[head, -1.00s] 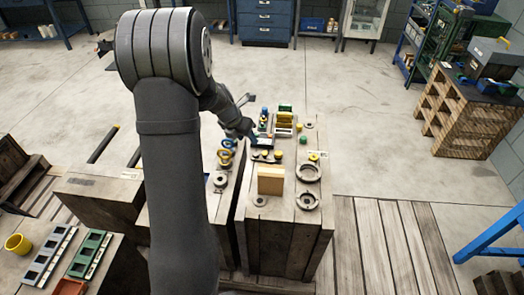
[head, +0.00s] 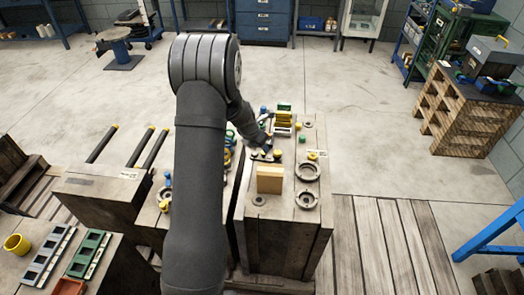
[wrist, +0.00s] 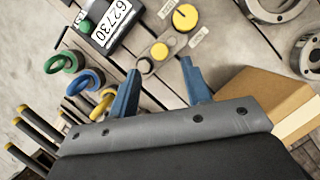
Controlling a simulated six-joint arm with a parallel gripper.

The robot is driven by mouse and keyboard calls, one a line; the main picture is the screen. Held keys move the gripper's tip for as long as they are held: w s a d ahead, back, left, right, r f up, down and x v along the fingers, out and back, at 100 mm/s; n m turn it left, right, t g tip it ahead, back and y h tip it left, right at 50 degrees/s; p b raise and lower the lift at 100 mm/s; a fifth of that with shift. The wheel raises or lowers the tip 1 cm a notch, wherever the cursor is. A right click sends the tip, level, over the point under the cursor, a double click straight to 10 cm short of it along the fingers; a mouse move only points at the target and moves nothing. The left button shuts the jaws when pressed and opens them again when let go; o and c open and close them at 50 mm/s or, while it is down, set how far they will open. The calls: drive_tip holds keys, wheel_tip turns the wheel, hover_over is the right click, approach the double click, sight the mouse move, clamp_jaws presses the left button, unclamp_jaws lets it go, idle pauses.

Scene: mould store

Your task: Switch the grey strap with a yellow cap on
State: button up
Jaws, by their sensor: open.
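In the wrist view a narrow grey-beige strap (wrist: 170,40) lies on the wooden top. In the head view my gripper (head: 263,146) is over the middle of the right-hand bench, partly hidden by my arm.
A number counter (wrist: 113,22) reading 62730 stands left of the strap, with blue, green and yellow rings (wrist: 64,62) farther left. A wooden block (wrist: 258,98) is close right of my gripper. Metal rings (head: 307,172) lie beyond it. Dark yellow-tipped rods (head: 154,147) stick out at left.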

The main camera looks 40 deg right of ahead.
sight(262, 153)
drive_tip(key=shift+x, duration=2.45)
drive_tip(key=shift+c, duration=0.4)
clamp_jaws()
